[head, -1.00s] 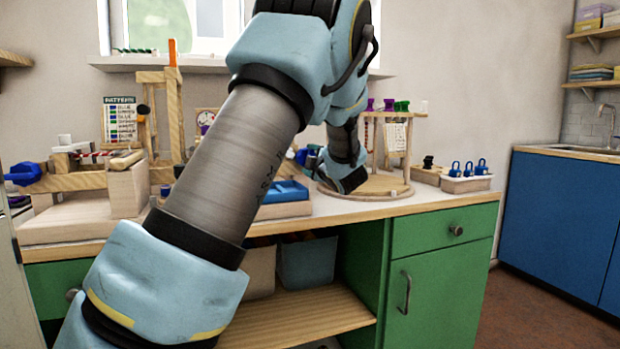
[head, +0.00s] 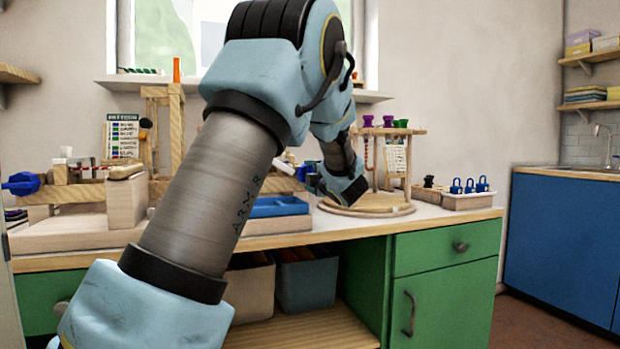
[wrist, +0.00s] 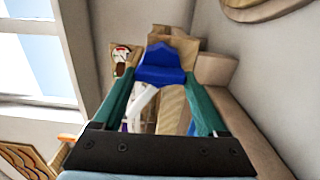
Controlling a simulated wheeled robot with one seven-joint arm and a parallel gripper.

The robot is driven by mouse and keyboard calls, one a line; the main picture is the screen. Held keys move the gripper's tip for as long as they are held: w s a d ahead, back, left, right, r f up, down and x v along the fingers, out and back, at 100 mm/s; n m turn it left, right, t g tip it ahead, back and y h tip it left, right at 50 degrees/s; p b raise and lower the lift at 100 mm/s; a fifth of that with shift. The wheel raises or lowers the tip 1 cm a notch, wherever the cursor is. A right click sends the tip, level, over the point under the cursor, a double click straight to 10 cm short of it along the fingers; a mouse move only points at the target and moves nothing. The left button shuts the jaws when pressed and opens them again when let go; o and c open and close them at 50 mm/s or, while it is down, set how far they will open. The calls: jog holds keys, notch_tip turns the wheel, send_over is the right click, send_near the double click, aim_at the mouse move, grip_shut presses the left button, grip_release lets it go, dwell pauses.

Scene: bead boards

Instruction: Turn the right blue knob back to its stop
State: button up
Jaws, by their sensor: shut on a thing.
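In the wrist view, my gripper (wrist: 162,80) has its two teal fingers on either side of a blue knob (wrist: 163,62), which sits between the fingertips. The gripper is shut on it. Wooden parts show behind and below the knob. In the head view, my arm crosses the middle of the picture, and the gripper's fingers and the held knob are hidden. Another blue knob (head: 21,184) sticks out at the far left end of the wooden frame on the bench.
A blue tray (head: 276,206) lies on the bench right of my forearm. A round wooden board with posts (head: 372,210) and a box of blue padlocks (head: 466,200) stand farther right. A pattern chart (head: 124,137) stands at the back left.

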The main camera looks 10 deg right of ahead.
jog(key=o, duration=1.3)
jog(key=shift+s, duration=0.1)
jog(key=s+d, duration=0.1)
jog(key=s, duration=0.9)
jog(key=shift+s+d, duration=0.2)
jog(key=shift+s, duration=0.1)
